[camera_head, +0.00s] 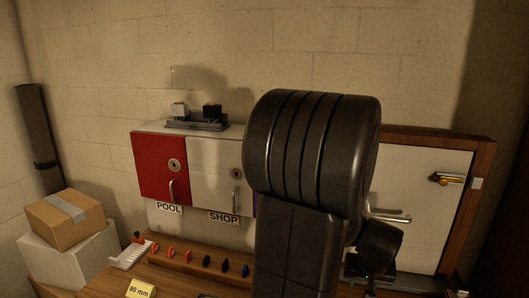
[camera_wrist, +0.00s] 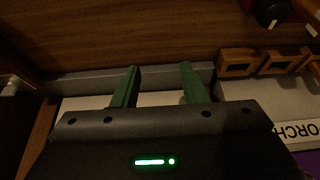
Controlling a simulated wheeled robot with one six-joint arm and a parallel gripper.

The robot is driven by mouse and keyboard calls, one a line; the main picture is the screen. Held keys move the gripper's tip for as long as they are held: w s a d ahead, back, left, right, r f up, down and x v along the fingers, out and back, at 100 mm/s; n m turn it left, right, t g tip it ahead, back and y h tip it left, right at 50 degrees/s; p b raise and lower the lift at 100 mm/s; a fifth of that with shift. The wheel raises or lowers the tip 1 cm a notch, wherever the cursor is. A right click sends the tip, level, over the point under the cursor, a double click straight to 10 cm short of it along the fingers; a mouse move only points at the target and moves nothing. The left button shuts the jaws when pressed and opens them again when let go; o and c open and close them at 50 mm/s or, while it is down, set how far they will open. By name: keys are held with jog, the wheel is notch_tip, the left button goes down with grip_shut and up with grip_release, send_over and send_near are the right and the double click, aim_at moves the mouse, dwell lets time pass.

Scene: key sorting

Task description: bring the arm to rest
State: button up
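My gripper (camera_wrist: 160,80) shows in the wrist view with its two green fingers apart. Nothing is visible between them; a grey strip and a pale surface lie behind. In the head view my arm stands large and dark in the middle, and its end is hard to make out at the lower right.
A red POOL cabinet door (camera_head: 158,162) and a white SHOP door (camera_head: 213,165) are on the wall. Several coloured keys stand in a wooden rack (camera_head: 217,280) below. A framed white door panel (camera_head: 420,180) is at right. Cardboard box (camera_head: 65,218) is at left.

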jog(key=shift+w+a+p, duration=0.6)
jog(key=shift+w+a, duration=1.75)
jog(key=shift+w, duration=0.15)
